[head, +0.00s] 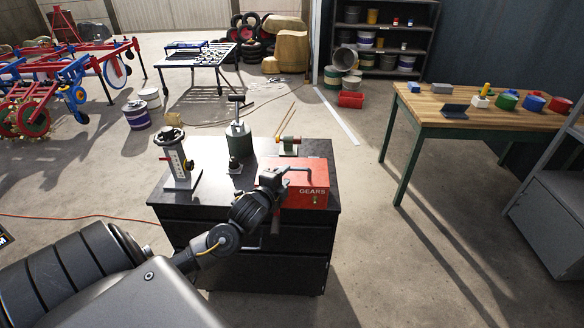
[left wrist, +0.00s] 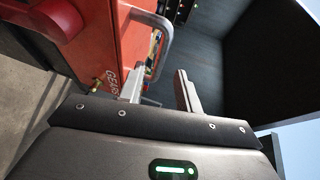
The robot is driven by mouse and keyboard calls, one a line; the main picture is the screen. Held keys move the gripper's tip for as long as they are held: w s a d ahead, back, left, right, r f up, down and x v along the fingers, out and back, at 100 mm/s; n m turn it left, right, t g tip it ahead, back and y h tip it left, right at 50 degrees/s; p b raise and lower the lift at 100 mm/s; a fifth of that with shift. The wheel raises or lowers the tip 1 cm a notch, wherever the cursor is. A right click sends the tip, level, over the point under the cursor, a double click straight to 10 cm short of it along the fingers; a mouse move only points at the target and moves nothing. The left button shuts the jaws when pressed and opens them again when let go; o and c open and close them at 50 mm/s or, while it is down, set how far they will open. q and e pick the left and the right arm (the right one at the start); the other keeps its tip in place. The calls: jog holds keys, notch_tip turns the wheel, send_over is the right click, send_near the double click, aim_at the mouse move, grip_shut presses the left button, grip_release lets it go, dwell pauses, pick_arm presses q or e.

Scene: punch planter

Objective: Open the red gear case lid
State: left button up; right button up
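The red gear case (head: 306,198), marked GEARS, sits on the black cabinet at its front right. Its red body also fills the upper left of the left wrist view (left wrist: 92,42). A grey bar handle (left wrist: 166,42) stands out from the case there. My left gripper (head: 285,172) is over the left part of the case in the head view. In the left wrist view my left gripper (left wrist: 160,88) has its fingers apart with a gap between them, close to the handle's lower end. I cannot tell if they touch it. My right gripper is not in view.
A wooden workbench (head: 450,115) stands at right. Open floor lies between them.

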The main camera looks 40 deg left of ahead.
aim_at(291, 170)
pick_arm(q)
jog(key=x, duration=0.6)
jog(key=shift+p, duration=0.4)
grip_shut()
